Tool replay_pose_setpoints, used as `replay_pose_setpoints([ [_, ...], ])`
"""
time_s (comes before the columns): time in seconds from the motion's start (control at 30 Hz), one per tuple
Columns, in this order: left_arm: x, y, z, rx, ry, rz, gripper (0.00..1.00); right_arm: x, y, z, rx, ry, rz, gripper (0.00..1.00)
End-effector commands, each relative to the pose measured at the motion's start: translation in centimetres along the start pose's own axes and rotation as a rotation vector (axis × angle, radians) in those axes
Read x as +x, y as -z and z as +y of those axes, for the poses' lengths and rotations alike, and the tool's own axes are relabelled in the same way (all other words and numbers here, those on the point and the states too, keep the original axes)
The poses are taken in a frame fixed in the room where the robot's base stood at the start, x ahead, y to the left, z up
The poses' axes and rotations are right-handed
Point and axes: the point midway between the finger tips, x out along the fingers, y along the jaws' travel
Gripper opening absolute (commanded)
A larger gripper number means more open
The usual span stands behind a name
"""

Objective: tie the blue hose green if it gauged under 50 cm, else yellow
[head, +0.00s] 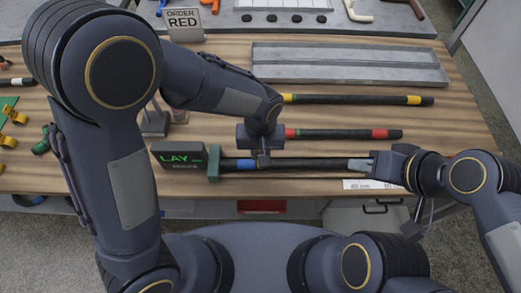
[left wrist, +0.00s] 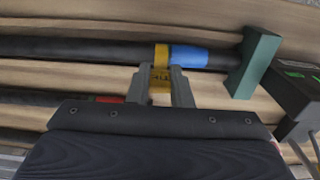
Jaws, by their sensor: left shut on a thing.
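The blue hose (head: 310,164), black with a blue band, lies along the front of the table, its left end at a green block (head: 214,163). My left gripper (head: 263,158) is over the hose just right of the blue band. In the left wrist view its fingers (left wrist: 167,88) are shut on a yellow tie (left wrist: 161,62), whose band lies across the hose beside the blue band (left wrist: 202,56). Whether it goes all the way around is hidden. My right gripper (head: 366,165) is at the hose's right end; its jaw opening is unclear.
A dark box (head: 178,155) reading "LAY" stands beside the green block. A white scale strip (head: 372,184) lies in front. Red (head: 345,134) and yellow (head: 350,99) hoses lie behind, then a grey tray (head: 345,65). More yellow ties (head: 15,115) are at far left. A sign (head: 184,20) reads "ORDER RED".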

Motion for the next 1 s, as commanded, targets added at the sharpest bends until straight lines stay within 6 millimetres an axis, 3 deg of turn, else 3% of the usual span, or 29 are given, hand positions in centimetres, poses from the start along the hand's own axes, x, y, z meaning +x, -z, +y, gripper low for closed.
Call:
replay_pose_setpoints([
  [1.0,2.2,0.0,0.0,0.000,0.000,0.000,0.00,1.6,-0.8,0.7,0.000,0.000,0.000,0.32],
])
